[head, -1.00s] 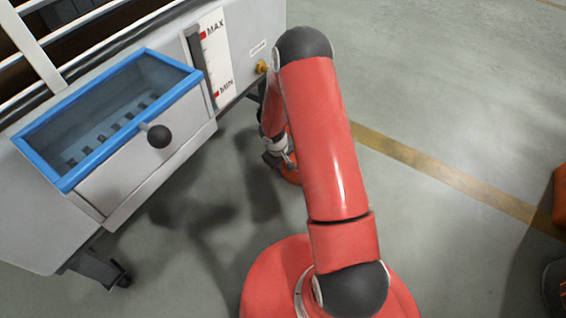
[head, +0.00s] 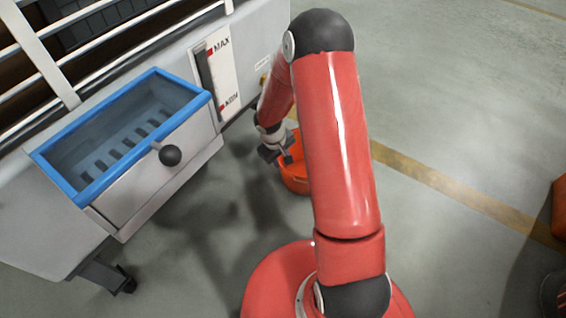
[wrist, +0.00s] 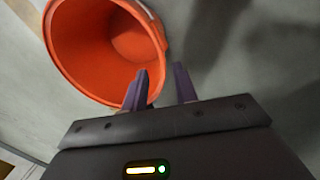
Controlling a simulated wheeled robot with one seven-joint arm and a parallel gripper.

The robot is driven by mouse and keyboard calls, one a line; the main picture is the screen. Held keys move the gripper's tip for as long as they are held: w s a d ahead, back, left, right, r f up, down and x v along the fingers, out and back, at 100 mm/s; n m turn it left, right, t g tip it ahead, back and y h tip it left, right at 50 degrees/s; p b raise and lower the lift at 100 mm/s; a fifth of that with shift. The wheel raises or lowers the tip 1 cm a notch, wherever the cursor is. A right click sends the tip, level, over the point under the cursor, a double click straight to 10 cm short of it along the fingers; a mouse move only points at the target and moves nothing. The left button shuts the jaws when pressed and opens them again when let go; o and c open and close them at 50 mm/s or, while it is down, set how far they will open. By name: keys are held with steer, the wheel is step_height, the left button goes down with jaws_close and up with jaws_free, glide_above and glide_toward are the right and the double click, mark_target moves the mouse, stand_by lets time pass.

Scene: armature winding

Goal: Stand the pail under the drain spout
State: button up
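The orange pail (head: 294,180) stands on the floor beside the grey machine, partly hidden behind my arm in the head view. In the wrist view the pail (wrist: 105,45) shows its empty inside and round rim at the upper left. My gripper (wrist: 163,82) is open. Its left finger overlaps the pail's near rim in the picture and its right finger is over floor; contact cannot be told. In the head view my gripper (head: 284,157) is at the pail's upper left side. The brass drain spout (head: 264,80) on the machine's side is partly hidden by my arm.
The machine has a blue-rimmed tray (head: 195,98) with a black knob (head: 170,155) and a MAX/MIN level gauge (head: 222,75). A caster (head: 125,285) stands under its near corner. An orange object (head: 559,205) is at the right edge.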

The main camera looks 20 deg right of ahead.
steer(key=s+r+m+t, duration=0.1)
steer(key=s+r, duration=0.3)
steer(key=r, duration=0.8)
steer(key=s+r+m+t, duration=0.15)
steer(key=s+r, duration=0.25)
steer(key=r, duration=0.9)
steer(key=s+a+r+m+t+y, duration=0.1)
steer(key=s+r, duration=0.4)
steer(key=s, duration=0.3)
steer(key=s+a+r+m+t+y, duration=0.1)
steer(key=s+a+r, duration=0.1)
steer(key=s+r, duration=0.3)
steer(key=s, duration=0.4)
steer(key=shift+r, duration=0.1)
step_height(320, 180, up, 8)
steer(key=p, duration=0.9)
steer(key=shift+r, duration=0.25)
